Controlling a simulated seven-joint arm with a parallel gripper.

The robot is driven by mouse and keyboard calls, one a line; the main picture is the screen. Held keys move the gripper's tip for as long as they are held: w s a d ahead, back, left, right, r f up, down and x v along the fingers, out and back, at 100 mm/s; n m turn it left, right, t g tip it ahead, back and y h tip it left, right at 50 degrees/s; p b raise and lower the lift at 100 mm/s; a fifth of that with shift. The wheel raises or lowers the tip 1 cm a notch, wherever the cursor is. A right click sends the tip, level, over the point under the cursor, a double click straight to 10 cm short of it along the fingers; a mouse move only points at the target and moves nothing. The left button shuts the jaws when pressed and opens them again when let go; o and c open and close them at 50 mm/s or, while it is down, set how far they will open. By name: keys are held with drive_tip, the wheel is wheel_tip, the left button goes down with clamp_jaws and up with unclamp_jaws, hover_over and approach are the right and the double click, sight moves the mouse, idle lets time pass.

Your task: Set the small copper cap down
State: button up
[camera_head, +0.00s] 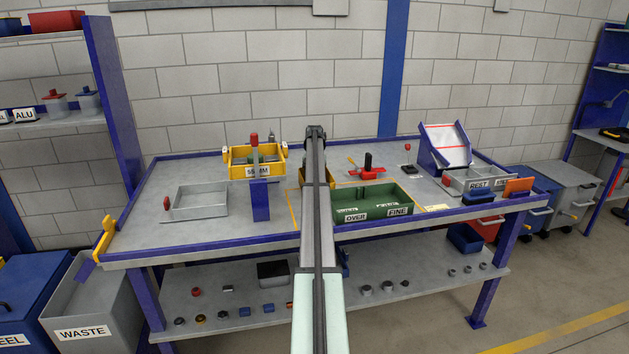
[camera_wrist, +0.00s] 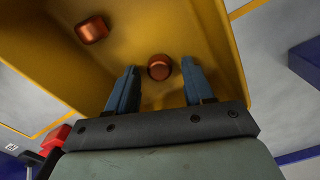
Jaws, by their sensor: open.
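In the wrist view a small round copper cap (camera_wrist: 159,67) rests in a yellow tray (camera_wrist: 215,45). My gripper (camera_wrist: 160,70) is open, with one blue finger on each side of the cap and a visible gap to both. The cap looks apart from both fingers. A second copper piece (camera_wrist: 92,29), more block-like in outline, lies farther left in the same tray. In the head view my arm hides the gripper and both copper pieces. Only a yellow edge (camera_head: 331,179) shows beside the arm there.
A yellow box marked MM (camera_head: 239,173) stands left of my arm. A green tray (camera_head: 372,203) marked OVER and FINE stands to the right. A grey tray (camera_head: 200,203) is at the left.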

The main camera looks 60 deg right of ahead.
wheel_tip(320, 180, up, 12)
idle(0.5)
idle(0.4)
